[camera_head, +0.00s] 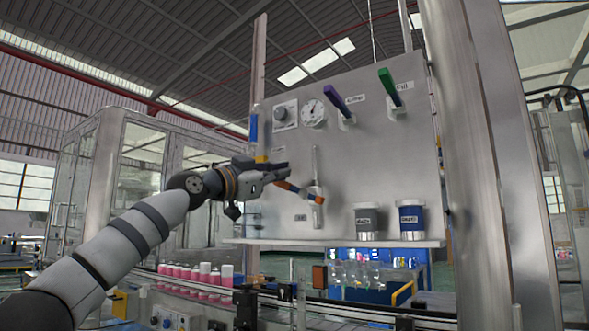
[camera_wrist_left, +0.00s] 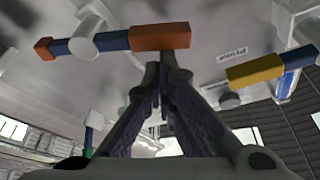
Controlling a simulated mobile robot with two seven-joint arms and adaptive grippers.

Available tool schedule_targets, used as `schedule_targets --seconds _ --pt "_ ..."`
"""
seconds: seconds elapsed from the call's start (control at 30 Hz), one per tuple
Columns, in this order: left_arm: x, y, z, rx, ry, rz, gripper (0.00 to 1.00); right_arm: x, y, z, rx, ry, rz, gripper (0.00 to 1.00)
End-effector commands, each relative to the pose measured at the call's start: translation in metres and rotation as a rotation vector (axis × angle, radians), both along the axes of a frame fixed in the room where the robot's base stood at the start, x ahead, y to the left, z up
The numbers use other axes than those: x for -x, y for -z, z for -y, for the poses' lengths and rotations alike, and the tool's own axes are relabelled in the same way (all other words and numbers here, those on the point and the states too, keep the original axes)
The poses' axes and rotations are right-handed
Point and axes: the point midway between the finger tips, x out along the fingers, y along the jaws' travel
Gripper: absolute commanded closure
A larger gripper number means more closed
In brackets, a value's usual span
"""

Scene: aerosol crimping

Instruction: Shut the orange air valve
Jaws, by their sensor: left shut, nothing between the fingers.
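The orange air valve has an orange-and-blue lever handle (camera_head: 299,192) on a vertical metal pipe (camera_head: 315,165) on the panel. The handle lies across the pipe, sloping down to the right in the head view. In the left wrist view its wide orange end (camera_wrist_left: 160,37) is just beyond my fingertips, with a blue part and a small orange tip to the left. My left gripper (camera_head: 284,172) is shut and empty by the handle's left end; its closed fingertips show in the left wrist view (camera_wrist_left: 167,58). I cannot tell whether they touch the handle. My right gripper is out of view.
The steel panel (camera_head: 375,160) also carries a purple lever (camera_head: 337,101), a green lever (camera_head: 390,87), a gauge (camera_head: 313,113) and a knob (camera_head: 285,114). A yellow-and-blue handle (camera_wrist_left: 255,70) is close right. Grey (camera_head: 366,220) and blue (camera_head: 411,219) cups stand on the ledge.

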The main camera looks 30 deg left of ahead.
Motion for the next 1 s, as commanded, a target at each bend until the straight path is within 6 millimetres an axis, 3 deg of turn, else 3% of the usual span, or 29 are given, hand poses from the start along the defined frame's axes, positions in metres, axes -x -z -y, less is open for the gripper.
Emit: schedule_targets --seconds 0.4,1.0 --pt "-0.001 0.017 -0.011 -0.003 -0.002 -0.002 1.00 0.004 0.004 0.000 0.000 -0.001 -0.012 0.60" --pt "0.000 0.021 -0.012 -0.002 -0.001 -0.002 1.00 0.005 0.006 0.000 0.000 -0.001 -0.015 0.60"
